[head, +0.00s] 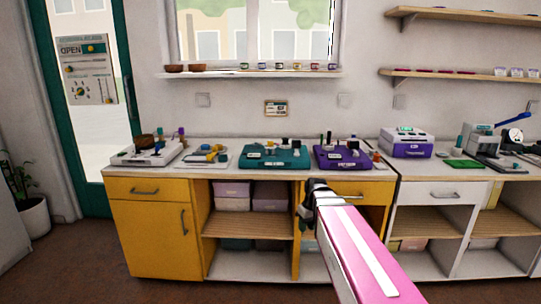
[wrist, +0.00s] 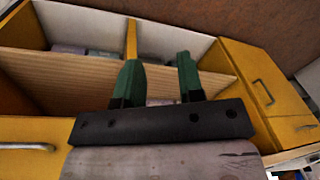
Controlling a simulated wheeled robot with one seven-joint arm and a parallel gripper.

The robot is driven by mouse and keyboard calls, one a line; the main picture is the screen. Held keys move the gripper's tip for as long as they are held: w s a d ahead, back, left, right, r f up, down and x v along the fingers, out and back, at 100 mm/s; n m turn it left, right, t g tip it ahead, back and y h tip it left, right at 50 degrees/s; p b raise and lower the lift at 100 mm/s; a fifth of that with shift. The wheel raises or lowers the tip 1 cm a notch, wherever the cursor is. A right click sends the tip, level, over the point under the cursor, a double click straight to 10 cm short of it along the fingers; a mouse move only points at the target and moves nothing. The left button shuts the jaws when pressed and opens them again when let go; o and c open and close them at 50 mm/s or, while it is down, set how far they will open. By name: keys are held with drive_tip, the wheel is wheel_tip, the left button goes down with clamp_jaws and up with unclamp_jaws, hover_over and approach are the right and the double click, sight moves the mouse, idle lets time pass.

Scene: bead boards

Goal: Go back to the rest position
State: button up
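My gripper (wrist: 158,82) shows in the wrist view with its two green fingers apart and nothing between them. Beyond the fingers are the open shelf bays and yellow fronts of the cabinet. In the head view my pink arm (head: 362,250) reaches up from the bottom right. Its dark end stands in front of the cabinet, below the counter top, and the fingers cannot be made out there.
The counter (head: 225,170) holds a white board (head: 146,155), a teal board (head: 275,156) and a purple board (head: 341,157). The yellow cabinet (head: 153,235) is below. A potted plant (head: 30,205) stands at the left.

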drive_tip(key=s+d+f+m+h, duration=0.1)
drive_tip(key=s+d+f+m, duration=0.3)
drive_tip(key=s+f, duration=0.5)
wheel_tip(320, 180, down, 3)
drive_tip(key=shift+s+d+r+m+h, duration=0.2)
drive_tip(key=shift+s+d+m+h, duration=0.1)
drive_tip(key=shift+m, duration=0.3)
